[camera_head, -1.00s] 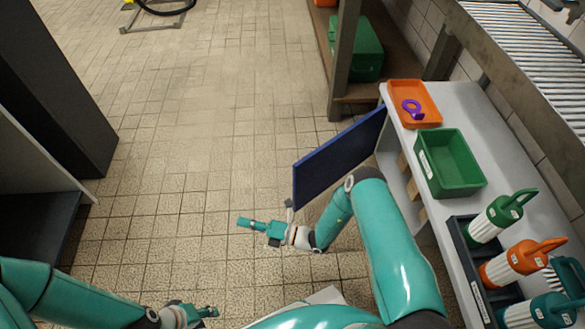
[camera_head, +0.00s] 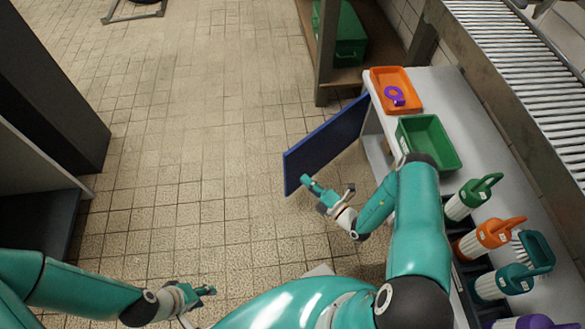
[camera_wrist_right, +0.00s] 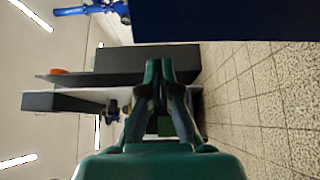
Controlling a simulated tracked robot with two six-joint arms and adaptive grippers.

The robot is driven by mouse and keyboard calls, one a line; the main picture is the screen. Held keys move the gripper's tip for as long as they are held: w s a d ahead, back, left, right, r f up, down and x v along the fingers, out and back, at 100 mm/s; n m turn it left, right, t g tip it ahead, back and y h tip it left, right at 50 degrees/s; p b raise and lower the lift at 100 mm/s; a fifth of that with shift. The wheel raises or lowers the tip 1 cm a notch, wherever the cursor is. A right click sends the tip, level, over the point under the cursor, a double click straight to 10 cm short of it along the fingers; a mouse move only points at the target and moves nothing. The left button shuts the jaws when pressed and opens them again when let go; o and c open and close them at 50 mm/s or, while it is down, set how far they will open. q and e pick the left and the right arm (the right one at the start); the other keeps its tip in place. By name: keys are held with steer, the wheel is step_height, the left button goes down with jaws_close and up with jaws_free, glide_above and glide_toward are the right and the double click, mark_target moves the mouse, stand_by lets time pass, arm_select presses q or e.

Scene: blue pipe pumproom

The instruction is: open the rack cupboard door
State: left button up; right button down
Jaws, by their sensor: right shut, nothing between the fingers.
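The rack cupboard door (camera_head: 327,143) is a dark blue panel standing swung out from the front of the rack (camera_head: 440,88), clearly open. Its free edge points toward the lower left in the head view.
The rack top holds an orange tray (camera_head: 411,91) with a purple ring (camera_head: 394,96), a green bin (camera_head: 430,140) and several handled bottles. A dark cabinet (camera_head: 50,100) stands at left. The tiled floor (camera_head: 190,130) between is clear. A roller conveyor (camera_head: 520,70) runs at right.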

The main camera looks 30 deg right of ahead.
mark_target(287, 163)
steer(key=b+x, duration=0.1)
steer(key=x, duration=0.6)
steer(key=shift+w, duration=0.15)
arm_select(q)
steer(key=shift+f, duration=0.75)
steer(key=shift+w, duration=0.1)
arm_select(e)
steer(key=shift+w+a, duration=0.1)
